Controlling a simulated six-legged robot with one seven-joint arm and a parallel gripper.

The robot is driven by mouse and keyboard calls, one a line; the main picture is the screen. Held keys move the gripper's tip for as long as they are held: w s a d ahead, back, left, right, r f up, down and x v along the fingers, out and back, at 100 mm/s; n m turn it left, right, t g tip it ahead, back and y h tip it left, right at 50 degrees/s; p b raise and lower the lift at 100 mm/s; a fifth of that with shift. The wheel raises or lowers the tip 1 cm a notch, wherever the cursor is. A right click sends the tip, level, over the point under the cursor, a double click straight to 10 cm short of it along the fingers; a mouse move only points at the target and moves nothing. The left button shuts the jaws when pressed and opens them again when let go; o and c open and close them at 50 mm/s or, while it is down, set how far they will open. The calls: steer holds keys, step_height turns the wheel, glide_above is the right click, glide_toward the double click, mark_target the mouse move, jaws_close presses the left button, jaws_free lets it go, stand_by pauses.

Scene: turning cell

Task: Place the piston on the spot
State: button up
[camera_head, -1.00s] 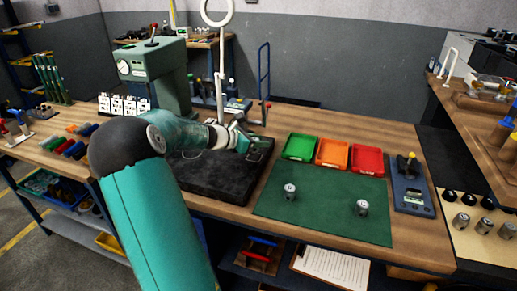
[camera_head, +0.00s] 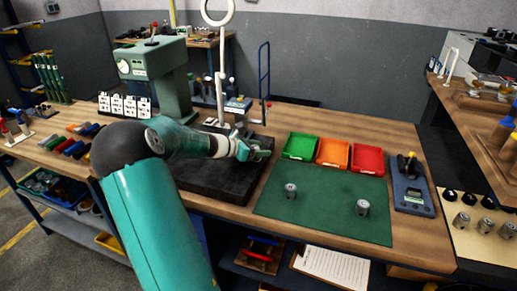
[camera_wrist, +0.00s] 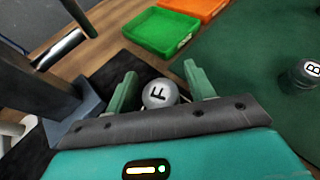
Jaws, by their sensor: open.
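A grey piston (camera_wrist: 159,95) with a black letter F on top sits between the spread fingers of my gripper (camera_wrist: 160,88) in the wrist view. It stands at the black plate, and my gripper hides it in the head view. In the head view my open gripper (camera_head: 258,150) is low over the right part of the black plate (camera_head: 222,188). Two other pistons (camera_head: 291,190) (camera_head: 362,207) stand on the green mat (camera_head: 325,220); one lettered B (camera_wrist: 305,72) shows in the wrist view. I cannot make out a marked spot.
Green (camera_head: 300,146), orange (camera_head: 333,153) and red (camera_head: 367,160) trays line the mat's back edge. A blue gauge stand (camera_head: 411,186) is at right. A pale post (camera_head: 220,80) and a green press (camera_head: 160,75) stand behind my arm. The mat's front is clear.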

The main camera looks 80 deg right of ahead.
steer(key=shift+r, duration=0.2)
steer(key=v, duration=1.2)
steer(key=shift+f, duration=0.1)
steer(key=shift+w+a, duration=0.1)
steer(key=shift+a, duration=0.05)
steer(key=w+a+r+m+t+y, duration=0.1)
steer(key=w+a+m+t+y, duration=0.3)
steer(key=a, duration=0.9)
steer(key=w+a+r+m+t, duration=0.1)
steer(key=w+a+t, duration=0.55)
steer(key=a, duration=0.65)
steer(key=s+a+r+m+t+y, duration=0.1)
steer(key=a+r+m+t+y, duration=0.1)
steer(key=a, duration=1.3)
steer(key=s+a+r+m+t+y, duration=0.1)
steer(key=a+r+t+y, duration=0.1)
steer(key=a, duration=1.3)
steer(key=shift+s+r+m+t+y, duration=0.2)
steer(key=shift+s+m+t+y, duration=0.2)
steer(key=shift+y, duration=0.3)
